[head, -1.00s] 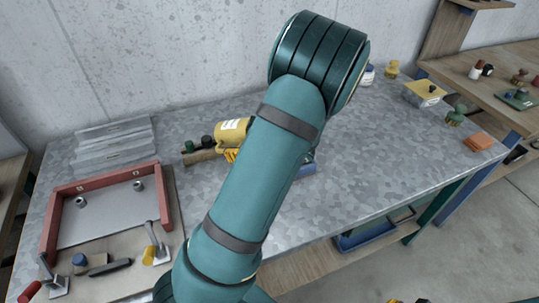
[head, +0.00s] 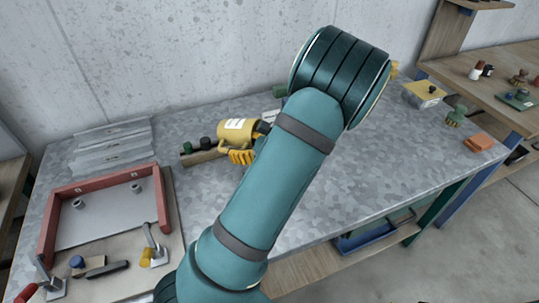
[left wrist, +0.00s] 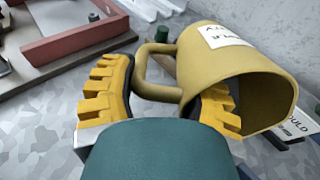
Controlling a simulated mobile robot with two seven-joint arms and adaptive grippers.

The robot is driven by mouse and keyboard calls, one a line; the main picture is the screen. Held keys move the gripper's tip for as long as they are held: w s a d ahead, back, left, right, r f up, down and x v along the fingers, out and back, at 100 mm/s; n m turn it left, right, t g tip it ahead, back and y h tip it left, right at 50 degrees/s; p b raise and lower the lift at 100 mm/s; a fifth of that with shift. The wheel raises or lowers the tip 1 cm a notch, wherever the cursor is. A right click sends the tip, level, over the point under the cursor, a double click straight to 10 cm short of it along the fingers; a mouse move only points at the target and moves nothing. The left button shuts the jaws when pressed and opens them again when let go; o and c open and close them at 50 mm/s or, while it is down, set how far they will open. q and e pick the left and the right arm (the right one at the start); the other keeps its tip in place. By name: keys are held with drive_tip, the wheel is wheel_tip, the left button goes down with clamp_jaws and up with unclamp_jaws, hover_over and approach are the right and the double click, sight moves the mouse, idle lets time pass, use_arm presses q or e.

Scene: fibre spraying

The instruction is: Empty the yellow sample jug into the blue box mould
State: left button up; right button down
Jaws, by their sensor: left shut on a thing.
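The yellow sample jug (head: 233,131) is tipped on its side above the bench, its dark mouth facing right in the head view. In the left wrist view the jug (left wrist: 232,60) shows its white label, and its open mouth faces the lower right; the visible inside wall looks bare. My left gripper (head: 241,157) is shut on the jug's handle; its yellow fingers flank the handle in the left wrist view (left wrist: 160,95). The blue box mould is largely hidden; only a label reading "MOULD" (left wrist: 298,124) shows below the jug's mouth. My right gripper is out of view.
A red-framed tray (head: 105,190) with clamps lies at the left of the grey bench. The bench's front right is clear.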

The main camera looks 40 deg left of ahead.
use_arm(q)
drive_tip(key=shift+s+r, duration=0.1)
drive_tip(key=shift+s, duration=0.1)
drive_tip(key=shift+w+d+r+y, duration=0.1)
drive_tip(key=shift+w+d+y, duration=0.2)
drive_tip(key=shift+d+y, duration=0.2)
drive_tip(key=shift+s+a+g, duration=0.15)
drive_tip(key=shift+s+g, duration=0.05)
drive_tip(key=shift+g, duration=0.1)
drive_tip(key=shift+w+d+r+y, duration=0.1)
drive_tip(key=shift+w+d+y, duration=0.15)
drive_tip(key=shift+y, duration=0.05)
drive_tip(key=shift+s+a, duration=0.1)
drive_tip(key=shift+s, duration=0.1)
drive_tip(key=shift+w+d+r+y, duration=0.1)
drive_tip(key=shift+w+d+y, duration=0.1)
drive_tip(key=shift+w+y, duration=0.1)
drive_tip(key=shift+s, duration=0.15)
